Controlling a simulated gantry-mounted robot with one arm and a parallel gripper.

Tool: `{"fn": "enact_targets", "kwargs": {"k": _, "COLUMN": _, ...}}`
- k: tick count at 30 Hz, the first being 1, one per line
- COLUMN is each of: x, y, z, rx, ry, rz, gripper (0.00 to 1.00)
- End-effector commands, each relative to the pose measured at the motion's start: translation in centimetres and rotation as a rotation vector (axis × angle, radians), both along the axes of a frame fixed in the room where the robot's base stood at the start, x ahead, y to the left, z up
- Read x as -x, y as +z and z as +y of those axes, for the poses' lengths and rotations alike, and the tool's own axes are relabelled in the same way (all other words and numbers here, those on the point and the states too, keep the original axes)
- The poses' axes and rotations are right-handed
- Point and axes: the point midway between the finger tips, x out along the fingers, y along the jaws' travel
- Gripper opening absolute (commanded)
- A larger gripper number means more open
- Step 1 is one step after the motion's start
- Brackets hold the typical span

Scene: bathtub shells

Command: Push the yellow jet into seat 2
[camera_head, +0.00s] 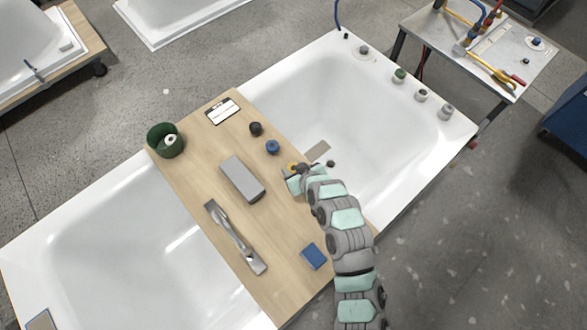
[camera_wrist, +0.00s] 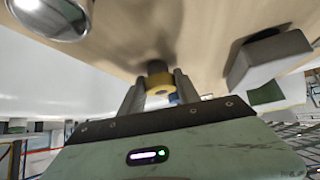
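The yellow jet (camera_head: 292,167) shows as a small yellow ring near the right edge of the wooden board, in line with a black and a blue jet. In the wrist view the yellow jet (camera_wrist: 159,82) sits between my two fingertips, with no clear gap on either side. My gripper (camera_wrist: 160,88) looks shut on it, close to the board. In the head view my gripper (camera_head: 298,174) partly covers the jet. Fittings stand on the far tub rim: a green-topped one (camera_head: 400,75) and two grey ones (camera_head: 421,95). I cannot read any seat number.
The board (camera_head: 205,190) spans the white tub. A tool cart (camera_head: 485,50) stands top right.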

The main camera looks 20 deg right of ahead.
Motion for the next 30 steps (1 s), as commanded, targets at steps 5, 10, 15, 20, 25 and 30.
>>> {"fn": "enact_targets", "kwargs": {"k": 5, "x": 0.0, "y": 0.0, "z": 0.0, "rx": 0.0, "ry": 0.0, "rz": 0.0, "gripper": 0.23}}
{"fn": "enact_targets", "kwargs": {"k": 10, "x": 0.0, "y": 0.0, "z": 0.0, "rx": 0.0, "ry": 0.0, "rz": 0.0, "gripper": 0.09}}
{"fn": "enact_targets", "kwargs": {"k": 15, "x": 0.0, "y": 0.0, "z": 0.0, "rx": 0.0, "ry": 0.0, "rz": 0.0, "gripper": 0.0}}
{"fn": "enact_targets", "kwargs": {"k": 20, "x": 0.0, "y": 0.0, "z": 0.0, "rx": 0.0, "ry": 0.0, "rz": 0.0, "gripper": 0.0}}
{"fn": "enact_targets", "kwargs": {"k": 25, "x": -0.1, "y": 0.7, "z": 0.0, "rx": 0.001, "ry": 0.0, "rz": -0.003, "gripper": 0.0}}
{"fn": "enact_targets", "kwargs": {"k": 30, "x": -0.1, "y": 3.2, "z": -0.1, "rx": 0.003, "ry": 0.001, "rz": -0.005, "gripper": 0.0}}
